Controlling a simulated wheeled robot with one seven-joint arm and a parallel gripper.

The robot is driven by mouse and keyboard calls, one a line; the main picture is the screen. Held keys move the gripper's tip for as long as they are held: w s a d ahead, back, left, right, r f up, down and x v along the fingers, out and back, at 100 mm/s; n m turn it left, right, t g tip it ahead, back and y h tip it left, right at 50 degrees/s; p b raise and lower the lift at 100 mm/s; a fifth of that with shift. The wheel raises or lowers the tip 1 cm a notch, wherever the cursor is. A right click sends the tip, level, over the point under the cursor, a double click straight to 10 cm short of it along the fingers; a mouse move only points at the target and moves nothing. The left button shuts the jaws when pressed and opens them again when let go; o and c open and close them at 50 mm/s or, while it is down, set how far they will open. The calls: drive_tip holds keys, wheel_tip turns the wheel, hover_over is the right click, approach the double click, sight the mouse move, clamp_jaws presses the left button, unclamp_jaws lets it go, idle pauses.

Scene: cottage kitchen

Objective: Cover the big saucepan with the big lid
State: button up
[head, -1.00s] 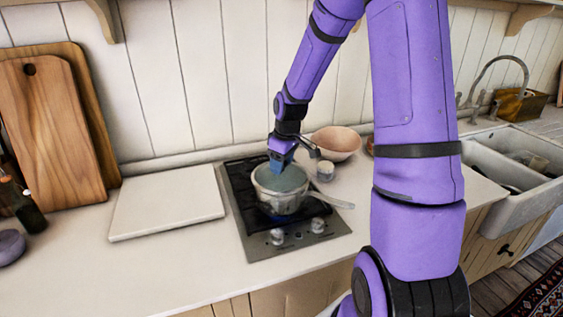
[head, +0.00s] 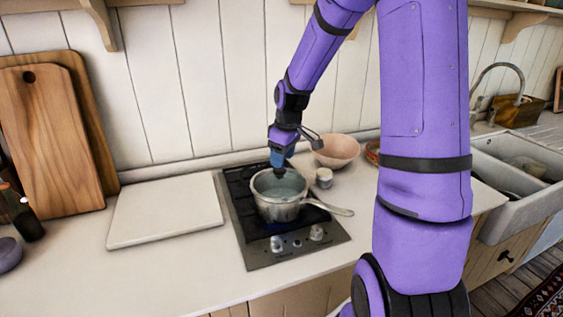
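A metal saucepan (head: 278,208) stands upright on the stove, its handle pointing right. A bluish-grey round surface (head: 285,187), seemingly the lid, fills its top inside the rim. A small dark knob-like shape (head: 279,171) shows at its back edge. I cannot tell whether the lid is seated all round. My gripper (head: 279,162) points down at the back of the saucepan, right over the dark shape. Its blue fingers are small and partly merged with that shape. I cannot tell whether they are open, or touching it.
The black stove (head: 245,215) has knobs along its front. A pink bowl (head: 337,150) and a small white cup (head: 324,178) stand close behind and right of the saucepan. A white board (head: 165,210) lies left. Wooden cutting boards (head: 50,145) lean on the wall.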

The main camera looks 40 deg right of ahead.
sight(285, 172)
wheel_tip(285, 172, up, 6)
drive_tip(key=shift+s+d, duration=0.2)
drive_tip(key=shift+s, duration=0.2)
idle(0.3)
idle(0.6)
drive_tip(key=s+a+r+m+t+h, duration=0.1)
drive_tip(key=s+a+r+m, duration=0.1)
drive_tip(key=s+a+r, duration=0.75)
drive_tip(key=s+a+r+m+t, duration=0.1)
drive_tip(key=s+a, duration=0.1)
drive_tip(key=s, duration=0.5)
drive_tip(key=s+a+r+m+t, duration=0.1)
drive_tip(key=s+a+r+m, duration=0.1)
drive_tip(key=s, duration=0.6)
drive_tip(key=shift+s+a+r+t, duration=0.15)
drive_tip(key=shift+s+r+t, duration=0.05)
drive_tip(key=shift+s+t, duration=0.1)
drive_tip(key=shift+o, duration=0.3)
drive_tip(key=shift+w, duration=0.1)
